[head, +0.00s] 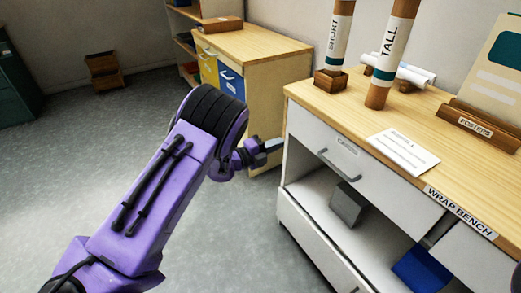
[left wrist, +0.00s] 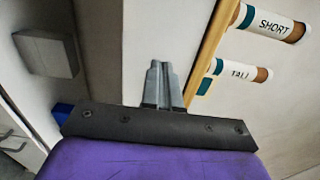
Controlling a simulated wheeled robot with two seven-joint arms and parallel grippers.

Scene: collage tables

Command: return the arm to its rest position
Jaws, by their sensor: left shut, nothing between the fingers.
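My left arm, purple with black bands, reaches in from the lower left of the head view. Its gripper (head: 268,146) is in front of the left end of the wrap bench (head: 300,100), beside the white drawer front. In the left wrist view the two grey fingers (left wrist: 163,88) are together with nothing between them. My right gripper is not in either view.
A grey block (head: 347,204) and a blue item (head: 421,268) lie on the shelf below. Grey floor (head: 60,160) is clear at left.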

